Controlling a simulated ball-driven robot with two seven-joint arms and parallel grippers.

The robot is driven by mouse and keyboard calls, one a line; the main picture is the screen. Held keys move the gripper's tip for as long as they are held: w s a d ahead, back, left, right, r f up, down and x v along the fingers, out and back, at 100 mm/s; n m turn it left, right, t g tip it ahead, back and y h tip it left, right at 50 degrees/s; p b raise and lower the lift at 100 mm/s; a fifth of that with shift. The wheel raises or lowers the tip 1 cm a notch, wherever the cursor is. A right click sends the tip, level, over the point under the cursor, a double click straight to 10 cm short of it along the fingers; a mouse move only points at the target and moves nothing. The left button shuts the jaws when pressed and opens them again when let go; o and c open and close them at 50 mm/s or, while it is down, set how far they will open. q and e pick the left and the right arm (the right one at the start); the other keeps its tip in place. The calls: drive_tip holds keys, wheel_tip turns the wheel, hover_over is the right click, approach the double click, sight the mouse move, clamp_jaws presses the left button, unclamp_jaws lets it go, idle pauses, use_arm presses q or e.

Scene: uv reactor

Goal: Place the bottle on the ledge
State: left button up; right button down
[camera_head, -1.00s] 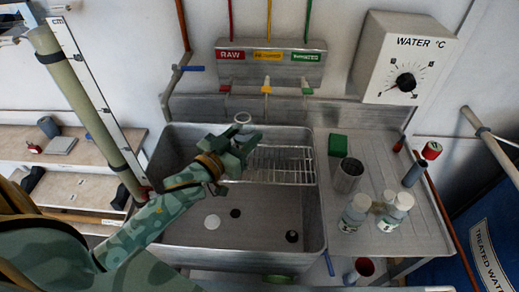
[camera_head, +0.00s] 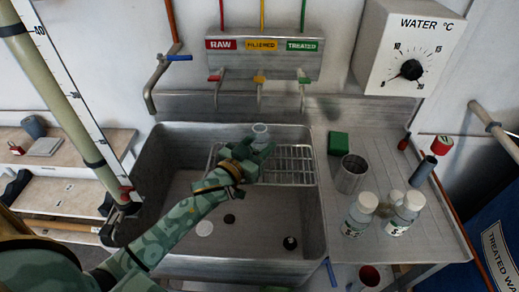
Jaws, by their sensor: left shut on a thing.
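A small pale translucent bottle (camera_head: 260,130) stands about upright at the back of the sink area. Only its upper part shows above my fingers. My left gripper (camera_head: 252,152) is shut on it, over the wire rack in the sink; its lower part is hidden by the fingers. The task's ledge is not clearly marked; a metal strip (camera_head: 185,107) runs behind the sink. My right gripper is not in view.
The steel sink (camera_head: 315,225) holds the wire rack (camera_head: 295,165). Three taps hang above its back edge. The drainboard (camera_head: 400,170) at the right carries a green block (camera_head: 338,143), a metal cup (camera_head: 350,175) and white-capped bottles (camera_head: 360,215).

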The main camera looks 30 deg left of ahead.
use_arm(q)
drive_tip(key=shift+f, duration=0.85)
drive_tip(key=shift+s+r, duration=0.15)
drive_tip(key=shift+r, duration=0.05)
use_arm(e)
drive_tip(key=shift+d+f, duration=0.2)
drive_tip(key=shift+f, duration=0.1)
use_arm(q)
drive_tip(key=shift+f, duration=0.1)
drive_tip(key=o, duration=1)
drive_tip(key=shift+c, duration=0.2)
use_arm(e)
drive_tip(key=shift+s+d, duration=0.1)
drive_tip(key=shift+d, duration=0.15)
